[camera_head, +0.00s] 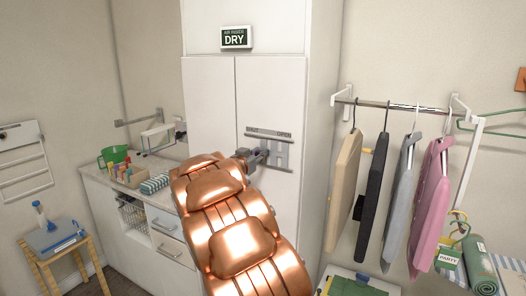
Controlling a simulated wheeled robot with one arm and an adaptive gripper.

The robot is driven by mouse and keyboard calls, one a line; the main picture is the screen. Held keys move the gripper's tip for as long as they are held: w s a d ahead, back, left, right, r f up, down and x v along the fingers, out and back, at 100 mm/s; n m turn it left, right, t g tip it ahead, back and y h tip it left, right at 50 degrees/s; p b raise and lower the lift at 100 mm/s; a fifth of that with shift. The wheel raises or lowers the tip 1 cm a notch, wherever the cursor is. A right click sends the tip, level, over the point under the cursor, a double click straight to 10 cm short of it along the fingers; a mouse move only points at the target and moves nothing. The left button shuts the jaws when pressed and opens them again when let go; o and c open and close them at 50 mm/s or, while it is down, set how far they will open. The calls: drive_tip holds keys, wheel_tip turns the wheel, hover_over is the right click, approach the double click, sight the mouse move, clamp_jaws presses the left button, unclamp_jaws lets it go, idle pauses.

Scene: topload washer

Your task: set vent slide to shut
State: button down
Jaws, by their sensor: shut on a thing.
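The vent slide (281,154) is a grey piece on the white cabinet door, below a dark strip (268,134) marked SHUT at its left end and OPEN at its right end. The slide's visible part lies under the right, OPEN side. My gripper (258,157) is at the left side of the slide and is shut on it. The exact contact is small and partly hidden by the gripper. My copper-coloured arm covers the lower part of the door.
A DRY sign (236,37) is above the doors. At left, a counter (100,172) holds a green mug (113,155) and small items. At right, clothes hang from a rail (375,104). A wooden stool (58,256) stands at the lower left.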

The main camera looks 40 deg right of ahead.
drive_tip(key=shift+w+a, duration=0.15)
drive_tip(key=shift+w, duration=0.05)
drive_tip(key=c, duration=1)
unclamp_jaws()
drive_tip(key=shift+w, duration=0.1)
drive_tip(key=shift+o, duration=0.2)
drive_tip(key=v, duration=1.2)
